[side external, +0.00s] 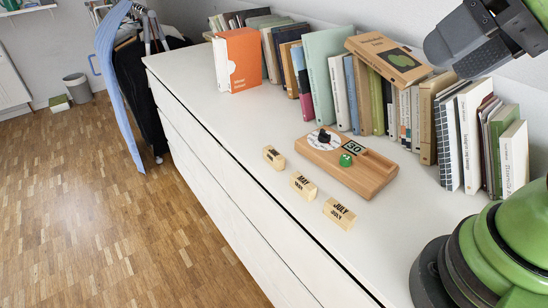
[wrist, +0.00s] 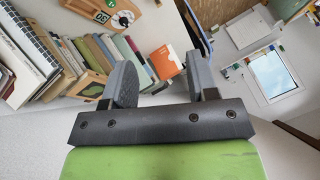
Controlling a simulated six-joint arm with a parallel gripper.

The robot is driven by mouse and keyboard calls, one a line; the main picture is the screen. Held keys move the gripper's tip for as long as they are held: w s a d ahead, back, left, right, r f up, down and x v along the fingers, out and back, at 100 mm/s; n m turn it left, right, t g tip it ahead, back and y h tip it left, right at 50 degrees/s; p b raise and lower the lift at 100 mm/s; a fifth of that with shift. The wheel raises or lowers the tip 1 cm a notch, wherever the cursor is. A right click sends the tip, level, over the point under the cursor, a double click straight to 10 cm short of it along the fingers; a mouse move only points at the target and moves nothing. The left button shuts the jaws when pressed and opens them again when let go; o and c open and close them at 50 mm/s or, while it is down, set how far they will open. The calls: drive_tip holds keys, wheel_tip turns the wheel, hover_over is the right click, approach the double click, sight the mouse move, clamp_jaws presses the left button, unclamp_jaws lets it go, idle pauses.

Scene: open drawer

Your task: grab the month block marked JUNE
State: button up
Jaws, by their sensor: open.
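Three small wooden blocks with dark lettering lie in a row on the white dresser top in the side external view. The nearest block (side external: 339,213) reads JULY on top. The middle block (side external: 303,186) seems to read MAY on top. The far block (side external: 273,157) has print too small to read. I cannot make out JUNE on any visible face. My gripper (wrist: 161,82) is open and empty in the wrist view. In the side external view it is at the upper right, partly cut off, high above the dresser and well away from the blocks.
A long row of books (side external: 323,75) lines the wall. The dresser's front edge is close to the blocks; the far-left top is clear.

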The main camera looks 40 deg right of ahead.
drive_tip(key=w+n+g, duration=0.1)
drive_tip(key=w+g, duration=0.1)
drive_tip(key=w, duration=0.9)
drive_tip(key=n+g+h, duration=0.2)
drive_tip(key=n+g, duration=0.1)
drive_tip(key=g, duration=0.2)
hover_over(280, 158)
drive_tip(key=f, duration=2.3)
drive_tip(key=shift+w+f, duration=0.25)
drive_tip(key=shift+f, duration=0.15)
drive_tip(key=shift+s+f, duration=0.15)
drive_tip(key=shift+f, duration=1.4)
drive_tip(key=shift+s+f, duration=0.1)
drive_tip(key=shift+f, duration=1.45)
clamp_jaws()
